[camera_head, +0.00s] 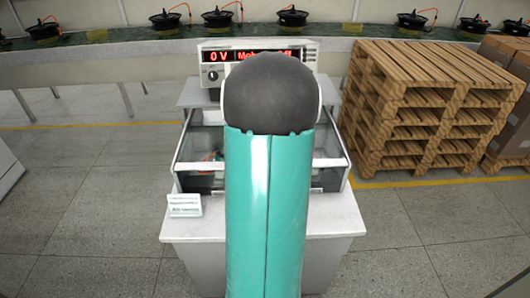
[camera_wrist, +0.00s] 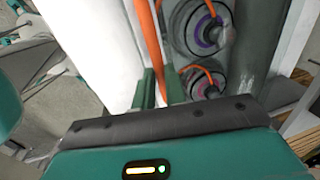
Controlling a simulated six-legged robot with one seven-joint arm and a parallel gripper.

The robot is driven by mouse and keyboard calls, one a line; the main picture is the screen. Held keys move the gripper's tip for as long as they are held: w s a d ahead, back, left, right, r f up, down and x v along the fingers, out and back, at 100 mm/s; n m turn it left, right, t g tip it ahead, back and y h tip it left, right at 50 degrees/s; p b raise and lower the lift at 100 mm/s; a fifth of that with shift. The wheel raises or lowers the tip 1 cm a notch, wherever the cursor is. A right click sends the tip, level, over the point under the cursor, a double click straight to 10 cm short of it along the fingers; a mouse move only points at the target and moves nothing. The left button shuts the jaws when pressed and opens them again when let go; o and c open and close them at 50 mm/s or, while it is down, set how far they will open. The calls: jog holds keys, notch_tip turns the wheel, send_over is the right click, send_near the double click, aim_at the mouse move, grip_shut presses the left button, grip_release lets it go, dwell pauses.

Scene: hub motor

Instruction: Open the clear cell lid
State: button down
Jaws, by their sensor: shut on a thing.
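The clear cell lid (camera_head: 200,166) has a pale frame and sits over the test cell on the bench. It looks down over the cell, though my arm hides its middle and I cannot tell its exact angle. My gripper shows in the wrist view (camera_wrist: 161,88), with two green fingers close together around a thin orange strip (camera_wrist: 150,42). The fingers are shut on this strip; whether it belongs to the lid is unclear. My gripper is hidden behind my arm in the head view.
Round parts with orange cables (camera_wrist: 203,32) show beside my fingers. Stacked pallets (camera_head: 425,105) stand at right. Motors line the conveyor (camera_head: 130,48) behind. The left floor is clear.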

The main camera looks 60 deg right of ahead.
jog(key=w+d, duration=0.3)
jog(key=d, duration=0.3)
jog(key=w+d, duration=0.4)
jog(key=d, duration=0.3)
jog(key=w+d, duration=0.3)
jog(key=d, duration=0.4)
jog(key=shift+w, duration=0.15)
jog(key=c, duration=1.5)
grip_release()
jog(key=shift+o, duration=0.2)
notch_tip(320, 180, up, 14)
jog(key=s+a, duration=0.1)
jog(key=a, duration=0.1)
jog(key=shift+s+a+f, duration=0.15)
jog(key=shift+a, duration=0.05)
